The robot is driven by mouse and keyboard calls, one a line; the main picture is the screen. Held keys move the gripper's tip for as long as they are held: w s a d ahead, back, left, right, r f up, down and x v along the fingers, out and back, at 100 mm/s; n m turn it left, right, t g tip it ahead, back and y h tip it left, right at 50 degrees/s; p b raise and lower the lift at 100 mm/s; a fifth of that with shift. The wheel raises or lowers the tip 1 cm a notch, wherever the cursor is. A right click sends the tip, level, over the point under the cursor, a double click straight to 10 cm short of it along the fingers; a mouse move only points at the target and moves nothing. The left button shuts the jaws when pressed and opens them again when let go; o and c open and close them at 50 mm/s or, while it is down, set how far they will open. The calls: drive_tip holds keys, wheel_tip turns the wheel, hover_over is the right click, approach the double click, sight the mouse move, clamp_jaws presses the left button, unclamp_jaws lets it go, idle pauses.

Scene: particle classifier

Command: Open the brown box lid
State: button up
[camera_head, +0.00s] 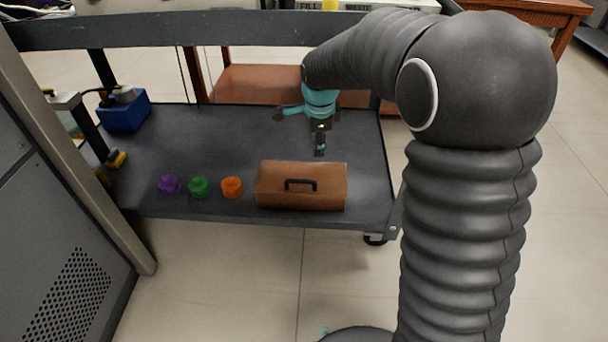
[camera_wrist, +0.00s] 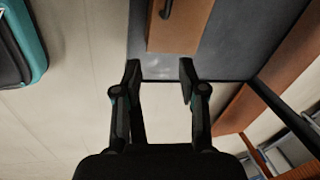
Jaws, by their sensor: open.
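The brown box (camera_head: 268,190) sits at the front right of the dark shelf, with its lid down. A dark handle (camera_head: 301,184) is on the box. In the wrist view, part of the box (camera_wrist: 185,32) and part of the handle (camera_wrist: 165,10) show at the top edge, beyond the fingers. My gripper (camera_head: 320,148) appears just above the back right of the box in the head view, apart from it. In the wrist view my gripper (camera_wrist: 160,78) is open, with nothing between its fingers. The rest of the box is out of that view.
Purple (camera_head: 168,184), green (camera_head: 199,188) and orange (camera_head: 231,187) knobbed pieces stand in a row left of the box. A blue block-like device (camera_head: 124,111) is at the back left. The shelf (camera_head: 220,140) is bare behind the row. A grey perforated cabinet (camera_head: 60,260) stands at left.

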sight(304, 181)
drive_tip(key=w+a+f+m, duration=0.1)
drive_tip(key=w+f, duration=0.1)
drive_tip(key=f, duration=0.4)
drive_tip(key=w+a+f+b, duration=0.1)
drive_tip(key=w+f, duration=0.1)
drive_tip(key=f, duration=0.5)
drive_tip(key=w+a+f+m+b, duration=0.1)
drive_tip(key=w+f, duration=0.1)
drive_tip(key=f, duration=0.4)
drive_tip(key=shift+w+a+f+m, duration=0.1)
drive_tip(key=shift+a+f+m, duration=0.2)
drive_tip(key=shift+f, duration=0.1)
clamp_jaws()
